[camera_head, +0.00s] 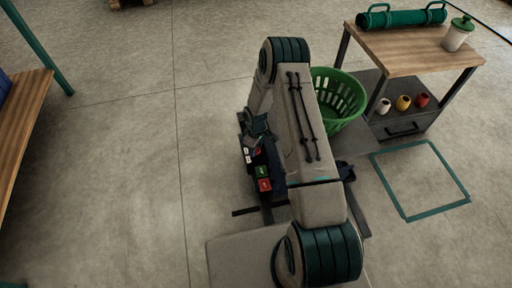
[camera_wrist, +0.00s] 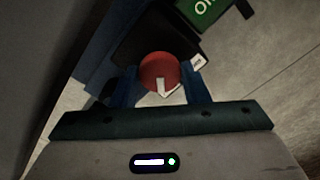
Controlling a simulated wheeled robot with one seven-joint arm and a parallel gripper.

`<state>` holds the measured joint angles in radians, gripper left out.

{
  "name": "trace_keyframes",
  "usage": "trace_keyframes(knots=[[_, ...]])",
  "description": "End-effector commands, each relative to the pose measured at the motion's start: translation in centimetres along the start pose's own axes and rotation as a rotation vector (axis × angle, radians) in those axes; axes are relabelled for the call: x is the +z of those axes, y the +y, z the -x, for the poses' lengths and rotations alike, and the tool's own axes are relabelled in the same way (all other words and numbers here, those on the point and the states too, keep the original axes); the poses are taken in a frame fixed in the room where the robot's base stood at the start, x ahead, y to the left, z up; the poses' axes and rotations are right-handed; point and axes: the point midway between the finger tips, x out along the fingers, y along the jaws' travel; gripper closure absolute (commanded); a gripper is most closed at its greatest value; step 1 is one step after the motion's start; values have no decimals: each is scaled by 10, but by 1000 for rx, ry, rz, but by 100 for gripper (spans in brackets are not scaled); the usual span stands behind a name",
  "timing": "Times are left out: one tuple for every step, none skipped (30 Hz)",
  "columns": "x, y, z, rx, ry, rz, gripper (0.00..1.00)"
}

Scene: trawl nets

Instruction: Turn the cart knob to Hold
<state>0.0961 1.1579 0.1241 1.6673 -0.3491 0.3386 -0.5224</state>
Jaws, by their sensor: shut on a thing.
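In the wrist view, a round red knob (camera_wrist: 158,70) with a pale pointer mark sits on a dark panel. My gripper (camera_wrist: 162,88) has its two blue fingers on either side of the knob and is shut on it. The pale mark is toward the lower part of the knob. A small white label (camera_wrist: 198,62) is partly visible at the upper right of the knob; I cannot read it. In the head view, the cart (camera_head: 262,168) is largely hidden behind my arm, with green and red labelled parts showing. The knob and my gripper are hidden there.
A green sign (camera_wrist: 210,10) reading "On" is near the knob. A green basket (camera_head: 338,98) stands behind my arm. A teal floor square (camera_head: 420,180) is empty. Open floor lies left.

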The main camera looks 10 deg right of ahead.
Motion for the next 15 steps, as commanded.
trace_keyframes(knots=[[-1,-1,0,0,2,-9,82],[-1,-1,0,0,2,-15,82],[-2,-1,0,0,3,-22,82],[-2,-1,0,0,3,-26,82],[-2,-1,0,0,3,-30,82],[-2,-1,0,0,3,-34,82],[-2,-1,0,0,3,-36,82],[-2,-1,0,0,3,-37,82],[-2,-1,0,0,3,-38,82],[-2,-1,0,0,3,-39,82],[-2,-1,0,0,3,-39,82],[-2,-1,0,0,3,-39,82],[-2,-1,0,0,3,-39,82],[-2,-1,0,0,3,-38,82],[-2,-1,0,0,3,-38,82]])
